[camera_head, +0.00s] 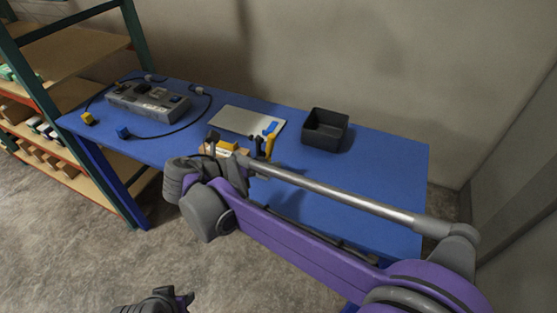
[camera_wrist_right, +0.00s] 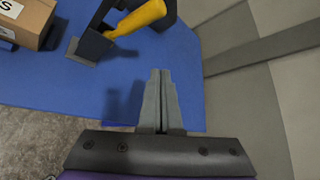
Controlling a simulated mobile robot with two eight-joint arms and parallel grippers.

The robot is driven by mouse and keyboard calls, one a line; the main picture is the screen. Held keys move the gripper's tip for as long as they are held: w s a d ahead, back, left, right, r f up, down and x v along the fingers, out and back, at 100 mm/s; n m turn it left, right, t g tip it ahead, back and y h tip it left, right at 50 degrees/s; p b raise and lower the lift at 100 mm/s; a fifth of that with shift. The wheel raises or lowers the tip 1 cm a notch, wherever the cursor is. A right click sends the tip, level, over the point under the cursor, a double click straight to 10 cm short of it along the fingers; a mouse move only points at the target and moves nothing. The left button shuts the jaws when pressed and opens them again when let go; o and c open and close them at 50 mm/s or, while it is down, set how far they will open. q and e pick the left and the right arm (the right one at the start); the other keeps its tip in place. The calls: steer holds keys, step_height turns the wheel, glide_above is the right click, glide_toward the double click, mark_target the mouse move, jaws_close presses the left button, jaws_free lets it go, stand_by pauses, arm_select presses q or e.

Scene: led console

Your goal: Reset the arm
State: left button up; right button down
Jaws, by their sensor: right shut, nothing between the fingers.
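My right arm (camera_head: 310,235), purple and grey, reaches in from the lower right, with its bent joint in front of the table's front edge. In the right wrist view my right gripper (camera_wrist_right: 161,75) is shut and empty, its fingertips together over the blue table (camera_wrist_right: 50,80). A black holder with a yellow handle (camera_wrist_right: 138,18) is just beyond the fingertips, apart from them. In the head view the right fingers are hard to make out among the arm and objects. My left gripper (camera_head: 175,298) shows only partly at the bottom edge; its jaws are unclear.
On the blue table (camera_head: 385,170) are a grey console (camera_head: 148,102) with cables, a yellow block (camera_head: 88,119), a blue block (camera_head: 123,133), a pale board (camera_head: 235,119) and a black bin (camera_head: 325,131). A cardboard box (camera_wrist_right: 28,22) sits left of the holder. Shelves (camera_head: 85,65) stand left.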

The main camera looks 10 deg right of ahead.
arm_select(q)
steer(key=shift+w+a+f, duration=0.25)
steer(key=shift+w+f, duration=0.05)
steer(key=shift+w, duration=0.15)
arm_select(e)
steer(key=s+a, duration=0.1)
steer(key=a, duration=0.5)
steer(key=shift+a+r, duration=0.2)
steer(key=shift+a, duration=0.05)
